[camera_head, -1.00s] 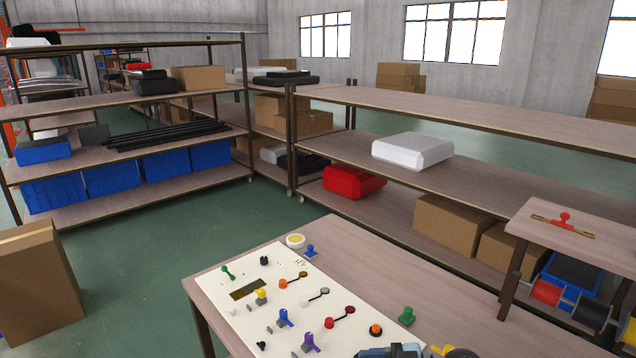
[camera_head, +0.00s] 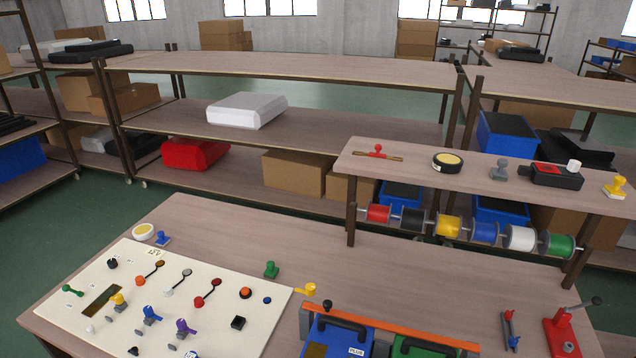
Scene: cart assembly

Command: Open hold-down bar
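A long orange bar (camera_head: 400,329), which looks like the hold-down bar, runs along the far side of a blue case (camera_head: 337,340) and a green case (camera_head: 413,347) at the bottom middle of the head view. Both cases have black handles, and the blue one carries a label reading PLUS. Their near parts are cut off by the frame edge. A yellow piece (camera_head: 307,290) sits beside the bar's left end; I cannot tell if they are joined. Neither of my grippers is in view.
A cream panel (camera_head: 226,330) with knobs and levers lies on the table's left. A red lever tool (camera_head: 563,332) stands at the right. A raised shelf (camera_head: 480,170) with coloured spools (camera_head: 448,228) under it stands at the back right.

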